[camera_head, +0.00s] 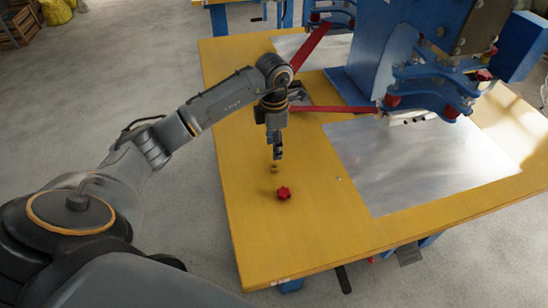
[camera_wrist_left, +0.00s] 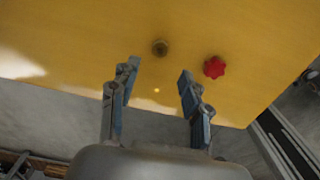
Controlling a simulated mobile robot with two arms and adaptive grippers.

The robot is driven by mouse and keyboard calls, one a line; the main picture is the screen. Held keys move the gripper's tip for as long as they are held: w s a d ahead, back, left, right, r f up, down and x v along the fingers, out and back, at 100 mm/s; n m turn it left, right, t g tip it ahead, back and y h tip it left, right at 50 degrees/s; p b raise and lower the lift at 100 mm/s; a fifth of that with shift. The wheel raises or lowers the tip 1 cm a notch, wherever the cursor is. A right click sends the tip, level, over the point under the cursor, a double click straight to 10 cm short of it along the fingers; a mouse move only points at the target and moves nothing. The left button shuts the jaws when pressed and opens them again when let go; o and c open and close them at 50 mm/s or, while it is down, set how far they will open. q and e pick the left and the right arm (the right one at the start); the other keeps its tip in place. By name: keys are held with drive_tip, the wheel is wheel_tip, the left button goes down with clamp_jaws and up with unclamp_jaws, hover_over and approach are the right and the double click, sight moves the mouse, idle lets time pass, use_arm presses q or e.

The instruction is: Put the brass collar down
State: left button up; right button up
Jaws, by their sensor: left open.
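The brass collar (camera_head: 274,168) is a small brownish ring on the yellow table. In the left wrist view the brass collar (camera_wrist_left: 160,47) lies beyond the fingertips, between their lines and apart from both. My left gripper (camera_head: 277,155) points down just above the collar in the head view. In the left wrist view my left gripper (camera_wrist_left: 158,75) has its two fingers spread wide with nothing between them. My right gripper is not in view.
A red star-shaped knob (camera_head: 284,193) sits close to the collar; it also shows in the wrist view (camera_wrist_left: 214,67). A blue machine with red levers (camera_head: 330,108) stands behind on the yellow table (camera_head: 300,245). A metal plate (camera_head: 410,160) lies right. The table's front is clear.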

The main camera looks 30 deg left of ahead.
use_arm(q)
wheel_tip(320, 180, up, 4)
idle(0.7)
